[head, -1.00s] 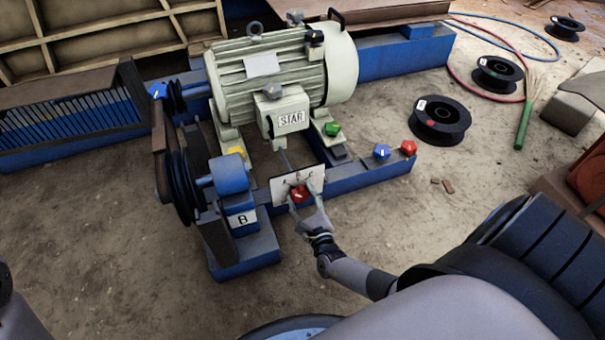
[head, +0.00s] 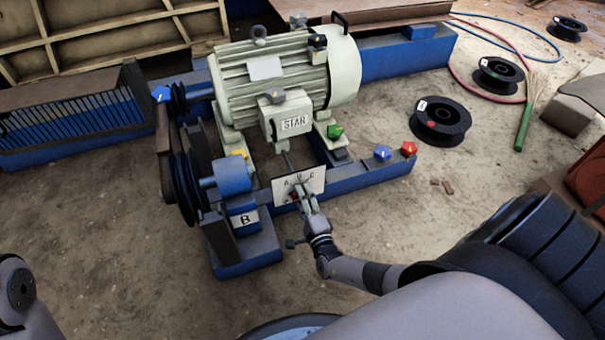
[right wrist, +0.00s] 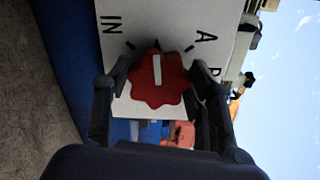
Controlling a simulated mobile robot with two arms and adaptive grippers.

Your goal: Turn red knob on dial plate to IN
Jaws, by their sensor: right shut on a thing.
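The white dial plate (head: 316,184) stands on the blue beam in front of the motor. In the right wrist view the plate (right wrist: 172,22) appears turned, with IN at upper left and A and a partly hidden B at right. The red knob (right wrist: 160,82) is a lobed disc with a white line. The line points up in that picture, between the marks of IN and A. My right gripper (right wrist: 160,78) is shut on the knob, one finger on each side. In the head view this gripper (head: 298,191) hides most of the knob. My left gripper is out of view.
The motor (head: 265,80) with a STAR label stands behind the plate. A blue block marked B (head: 243,218) and black pulleys (head: 182,175) are to the left. Blue (head: 382,152) and red (head: 409,149) knobs sit further right on the beam. The front floor is mostly clear.

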